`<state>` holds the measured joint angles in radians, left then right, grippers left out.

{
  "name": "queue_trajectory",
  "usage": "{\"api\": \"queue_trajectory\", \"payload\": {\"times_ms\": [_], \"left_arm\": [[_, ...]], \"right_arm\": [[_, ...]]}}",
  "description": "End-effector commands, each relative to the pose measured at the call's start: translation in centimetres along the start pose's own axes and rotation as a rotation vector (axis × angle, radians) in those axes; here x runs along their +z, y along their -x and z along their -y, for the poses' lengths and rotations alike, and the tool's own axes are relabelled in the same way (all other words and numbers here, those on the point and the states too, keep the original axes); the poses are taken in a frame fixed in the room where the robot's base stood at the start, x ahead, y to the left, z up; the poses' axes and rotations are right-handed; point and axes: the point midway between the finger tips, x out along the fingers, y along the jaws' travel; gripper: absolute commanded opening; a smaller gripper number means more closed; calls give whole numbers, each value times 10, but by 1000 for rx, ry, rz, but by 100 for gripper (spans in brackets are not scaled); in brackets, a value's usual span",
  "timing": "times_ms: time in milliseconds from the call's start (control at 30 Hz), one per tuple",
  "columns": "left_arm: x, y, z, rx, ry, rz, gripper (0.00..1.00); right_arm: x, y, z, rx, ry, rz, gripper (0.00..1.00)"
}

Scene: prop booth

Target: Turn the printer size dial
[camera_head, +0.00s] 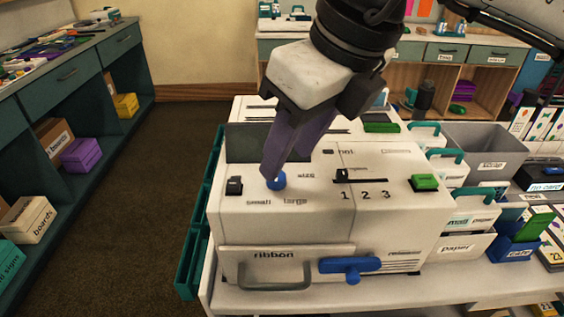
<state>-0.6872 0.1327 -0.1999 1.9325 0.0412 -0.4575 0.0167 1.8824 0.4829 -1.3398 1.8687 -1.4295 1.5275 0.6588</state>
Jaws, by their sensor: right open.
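The white printer (310,225) stands on the pale table in the middle of the camera_head view. Its size dial (277,182) is a small blue knob on the top panel, with the words "small" and "large" printed below it and "size" to its upper right. My right gripper (272,170) comes down from above with purple fingers. Its fingertips are at the dial and partly hide it. The gripper is open; I cannot tell whether the fingers touch the knob. My left gripper is not in view.
Other printer controls are close by: a black switch (234,186), a 1-2-3 slider (343,175), a green button (424,182) and a blue handle (349,266) on the front. A grey bin (487,149) and labelled boxes (467,215) crowd the right side. Open floor (150,210) lies left.

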Motion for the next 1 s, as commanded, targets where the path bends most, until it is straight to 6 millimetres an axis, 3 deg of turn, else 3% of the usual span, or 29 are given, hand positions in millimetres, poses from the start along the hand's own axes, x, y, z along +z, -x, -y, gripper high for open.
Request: {"api": "queue_trajectory", "payload": {"times_ms": [233, 633, 867, 1000], "left_arm": [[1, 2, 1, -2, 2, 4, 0], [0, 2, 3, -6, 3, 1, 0], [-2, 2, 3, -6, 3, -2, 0], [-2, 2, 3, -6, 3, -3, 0]], "right_arm": [[0, -35, 0, 2, 0, -3, 41], [0, -44, -1, 2, 1, 1, 41], [0, -44, -1, 2, 1, 1, 2], [0, -44, -1, 4, 3, 0, 0]]}}
